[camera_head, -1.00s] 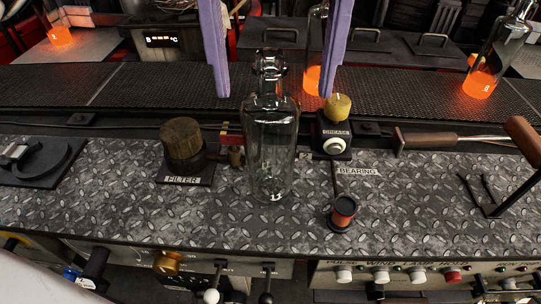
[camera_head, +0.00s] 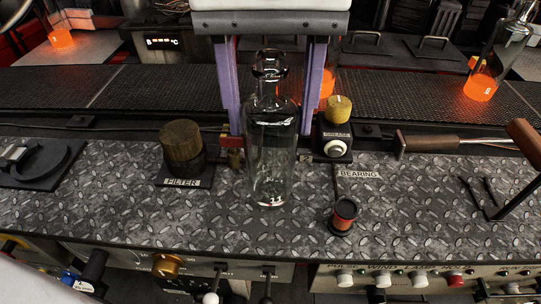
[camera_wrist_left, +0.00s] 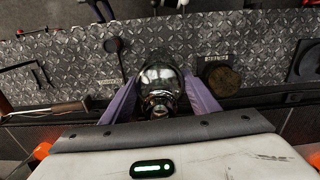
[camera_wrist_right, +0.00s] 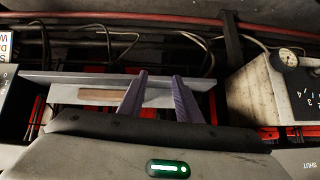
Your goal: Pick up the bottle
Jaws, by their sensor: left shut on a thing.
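A clear glass bottle (camera_head: 270,160) stands upright on the diamond-plate bench top (camera_head: 110,210) in the head view, with a pale number low on it. My left gripper (camera_head: 271,133) comes down behind it, its two purple fingers on either side of the bottle's body, shut on it. In the left wrist view the bottle (camera_wrist_left: 160,85) shows from above between the fingers. The bottle's base appears to be on the plate. My right gripper (camera_wrist_right: 159,76) shows only in its wrist view, its fingers apart with nothing between them.
A wooden-handled tool (camera_head: 430,141) lies farther right.

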